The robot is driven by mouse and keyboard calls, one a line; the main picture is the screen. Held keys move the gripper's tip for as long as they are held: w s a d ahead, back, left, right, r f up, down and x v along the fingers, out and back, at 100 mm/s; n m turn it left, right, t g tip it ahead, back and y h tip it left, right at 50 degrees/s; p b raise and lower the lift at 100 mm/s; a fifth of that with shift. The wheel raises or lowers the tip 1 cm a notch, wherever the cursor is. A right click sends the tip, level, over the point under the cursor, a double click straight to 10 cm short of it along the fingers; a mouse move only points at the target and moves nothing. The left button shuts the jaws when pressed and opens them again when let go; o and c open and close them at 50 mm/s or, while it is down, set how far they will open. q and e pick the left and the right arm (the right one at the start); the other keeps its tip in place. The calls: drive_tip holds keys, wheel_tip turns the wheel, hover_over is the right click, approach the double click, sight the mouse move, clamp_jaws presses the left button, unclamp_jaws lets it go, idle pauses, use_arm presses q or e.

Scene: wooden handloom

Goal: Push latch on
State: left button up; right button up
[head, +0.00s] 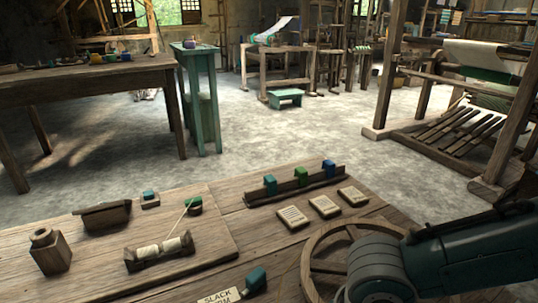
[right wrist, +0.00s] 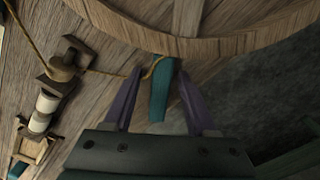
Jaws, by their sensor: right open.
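My right gripper (right wrist: 160,73) is open in the right wrist view, with its two purple fingers apart. A teal, strip-like piece (right wrist: 159,98) lies between the fingers, beside the rim of a wooden wheel (right wrist: 205,42); I cannot tell whether it is the latch or whether a finger touches it. A yellowish cord (right wrist: 110,73) runs to its upper end. In the head view the wheel (head: 312,262) is partly covered by my right arm, and the right fingers do not show. A teal-tipped lever (head: 255,281) stands beside a label (head: 220,298) reading SLACK TRIM. My left gripper is not in view.
On the wooden bench (head: 225,232) are a spool holder (head: 160,250), a rail (head: 297,186) with green and blue blocks, and several small plaques (head: 325,206). A wooden box (head: 50,252) stands at left. Open floor (head: 300,130) lies beyond.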

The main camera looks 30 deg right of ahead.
wheel_tip(320, 180, up, 9)
drive_tip(key=p, duration=0.4)
drive_tip(key=shift+p, duration=0.3)
drive_tip(key=shift+r, duration=0.5)
